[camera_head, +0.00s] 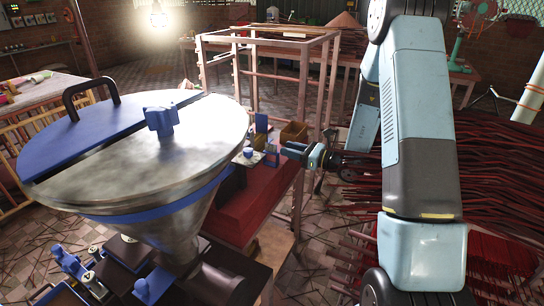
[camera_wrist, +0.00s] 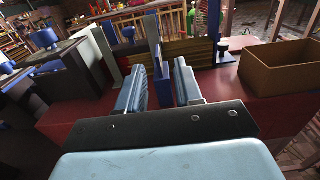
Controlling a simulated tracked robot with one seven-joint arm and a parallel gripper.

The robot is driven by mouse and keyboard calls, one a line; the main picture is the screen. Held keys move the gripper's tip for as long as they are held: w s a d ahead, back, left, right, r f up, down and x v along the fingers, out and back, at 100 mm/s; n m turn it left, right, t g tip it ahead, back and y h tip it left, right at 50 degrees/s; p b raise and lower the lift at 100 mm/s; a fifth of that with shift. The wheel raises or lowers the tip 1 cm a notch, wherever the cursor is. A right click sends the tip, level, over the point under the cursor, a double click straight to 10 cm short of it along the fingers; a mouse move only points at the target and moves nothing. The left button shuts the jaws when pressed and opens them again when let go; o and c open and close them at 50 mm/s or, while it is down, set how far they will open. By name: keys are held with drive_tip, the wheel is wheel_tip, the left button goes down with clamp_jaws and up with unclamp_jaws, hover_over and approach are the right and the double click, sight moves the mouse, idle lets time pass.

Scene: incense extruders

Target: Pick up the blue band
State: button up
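My gripper (camera_head: 290,151) reaches left over the red-topped bench in the head view. In the wrist view its two pale ribbed fingers (camera_wrist: 163,88) stand apart, with a clear gap between them. In the head view a small blue upright piece (camera_head: 262,123) shows on the bench beyond the gripper. A blue strip (camera_head: 165,210) also runs around the large metal hopper.
An open cardboard box (camera_wrist: 284,68) stands right of the gripper on the red bench top (camera_wrist: 235,92). Dark machine blocks (camera_wrist: 65,72) stand at the left. The large hopper (camera_head: 190,150) fills the left of the head view. Bundles of red sticks (camera_head: 490,165) lie right.

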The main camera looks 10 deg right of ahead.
sight(271, 145)
drive_tip(key=shift+x, duration=3.75)
drive_tip(key=shift+s+a, duration=0.1)
drive_tip(key=shift+s, duration=0.1)
clamp_jaws()
